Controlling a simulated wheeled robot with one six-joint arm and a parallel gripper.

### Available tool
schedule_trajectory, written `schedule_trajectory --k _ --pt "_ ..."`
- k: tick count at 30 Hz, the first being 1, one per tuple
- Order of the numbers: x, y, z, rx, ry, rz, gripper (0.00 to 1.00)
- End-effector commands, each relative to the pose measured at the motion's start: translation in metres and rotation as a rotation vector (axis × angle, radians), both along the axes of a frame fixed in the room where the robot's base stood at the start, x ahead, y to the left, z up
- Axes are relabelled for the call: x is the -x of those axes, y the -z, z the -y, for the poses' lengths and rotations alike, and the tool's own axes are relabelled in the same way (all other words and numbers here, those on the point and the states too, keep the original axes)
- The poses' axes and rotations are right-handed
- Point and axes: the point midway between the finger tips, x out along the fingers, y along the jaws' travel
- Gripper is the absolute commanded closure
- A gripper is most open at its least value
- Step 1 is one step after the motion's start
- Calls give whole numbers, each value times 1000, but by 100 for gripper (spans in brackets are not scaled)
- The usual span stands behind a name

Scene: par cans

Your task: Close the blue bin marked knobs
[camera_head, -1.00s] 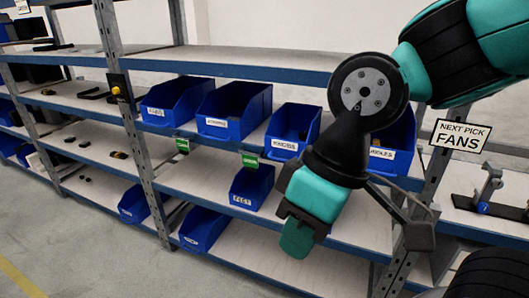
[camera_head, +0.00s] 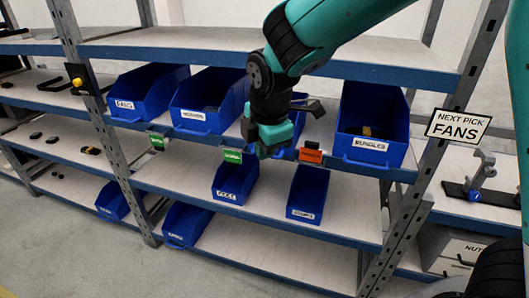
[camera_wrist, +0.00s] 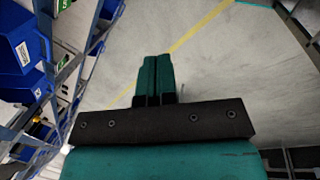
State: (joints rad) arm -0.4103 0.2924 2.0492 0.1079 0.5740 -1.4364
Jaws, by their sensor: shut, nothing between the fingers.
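Several open-topped blue bins stand on the shelves. I cannot surely read "knobs" on any label. One upper-shelf bin (camera_head: 298,118) is partly hidden behind my arm, and its label is covered. Left of it are a wide bin (camera_head: 209,100) and another bin (camera_head: 147,92); to the right is a bin (camera_head: 371,125) with a small yellow thing inside. My gripper (camera_head: 272,150) is in front of the upper shelf's edge, between the wide bin and the partly hidden one. In the wrist view its teal fingers (camera_wrist: 155,82) are together and empty, over grey floor.
Lower bins (camera_head: 235,180) (camera_head: 307,192) (camera_head: 187,223) stand below. Green tags (camera_head: 232,155) and an orange tag (camera_head: 311,154) hang on the shelf edge. The floor (camera_head: 60,255) at front left is clear.

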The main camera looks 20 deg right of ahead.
Motion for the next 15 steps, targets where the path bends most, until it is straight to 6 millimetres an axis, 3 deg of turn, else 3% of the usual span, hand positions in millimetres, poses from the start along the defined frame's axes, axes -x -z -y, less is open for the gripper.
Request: schedule_trajectory --k 3,6,9,15 --pt "-46 23 -3 182 -274 35 100" --pt "-72 38 -3 314 -460 45 100" --pt "-88 49 -3 407 -588 41 100" --pt "-101 61 0 480 -685 30 100"
